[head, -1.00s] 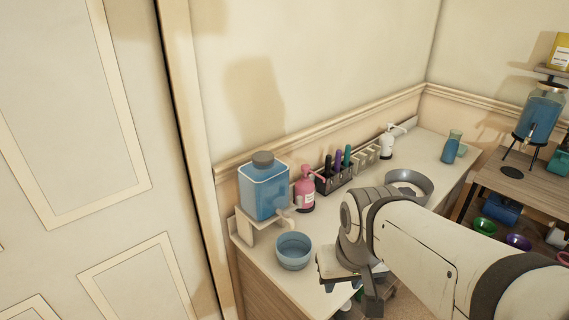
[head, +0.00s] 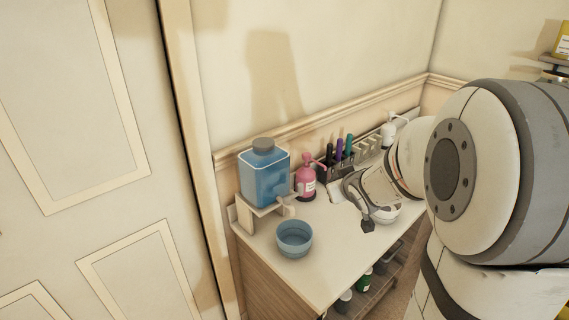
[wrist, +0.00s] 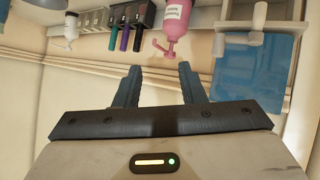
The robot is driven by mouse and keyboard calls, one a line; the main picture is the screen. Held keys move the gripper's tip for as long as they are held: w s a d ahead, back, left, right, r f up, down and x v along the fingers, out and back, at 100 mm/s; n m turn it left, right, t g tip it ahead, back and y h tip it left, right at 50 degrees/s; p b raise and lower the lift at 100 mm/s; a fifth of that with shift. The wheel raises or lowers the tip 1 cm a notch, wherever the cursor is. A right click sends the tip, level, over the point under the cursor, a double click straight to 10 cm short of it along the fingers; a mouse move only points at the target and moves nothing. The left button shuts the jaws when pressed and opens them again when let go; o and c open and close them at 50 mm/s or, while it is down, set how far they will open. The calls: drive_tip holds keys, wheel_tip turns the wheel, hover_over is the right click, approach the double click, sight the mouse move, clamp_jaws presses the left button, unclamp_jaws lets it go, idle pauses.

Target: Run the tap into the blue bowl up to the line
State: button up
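A blue bowl (head: 294,239) stands upright on the counter, below and just in front of the tap (head: 289,198). Its line and any water in it cannot be made out. The tap is on a blue square dispenser (head: 264,178) with a grey cap, raised on a white stand. The dispenser also shows in the wrist view (wrist: 258,75), with the picture upside down. My gripper (wrist: 157,70) is open and empty in the wrist view, its two dark fingers apart. In the head view it is over the counter, right of the bowl and tap, its fingertips not clearly visible.
A pink pump bottle (head: 306,180) stands right of the dispenser, close beyond my fingers. A dark rack (head: 337,169) of markers and a white pump bottle (head: 388,131) are along the wall.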

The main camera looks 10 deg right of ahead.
sight(300, 184)
drive_tip(key=w+a+f+n+y, duration=0.2)
drive_tip(key=w+a+y, duration=0.1)
drive_tip(key=y, duration=0.1)
drive_tip(key=w+a+f+n+t+y, duration=0.1)
drive_tip(key=w+a+f+y, duration=0.1)
drive_tip(key=w+a+y, duration=0.1)
drive_tip(key=w+a+f+n+y+b, duration=0.1)
drive_tip(key=w+a+f+n+y, duration=0.1)
drive_tip(key=y, duration=0.3)
drive_tip(key=shift+w+a+f+n+t+y, duration=0.3)
drive_tip(key=shift+w+a+f+t+y, duration=0.15)
drive_tip(key=shift+a, duration=0.1)
drive_tip(key=shift+c, duration=0.5)
clamp_jaws()
